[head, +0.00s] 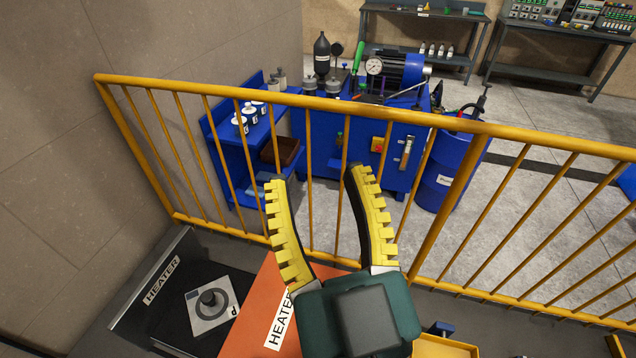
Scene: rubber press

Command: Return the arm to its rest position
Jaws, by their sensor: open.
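My gripper (318,184) is in the lower middle of the head view, with its two yellow toothed fingers spread apart and nothing between them. The fingers point up the picture, in front of the yellow railing. The dark green gripper body is at the bottom edge and hides part of an orange heater (258,310) below it. The rest of my arm is not visible.
A yellow railing (380,112) spans the view close to the fingers. An open heater bay (150,318) at lower left holds a plate (211,305) with a round grey piece. A yellow tray (445,347) is at the bottom. Behind the railing stand a blue shelf (228,160) and blue barrel (448,172).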

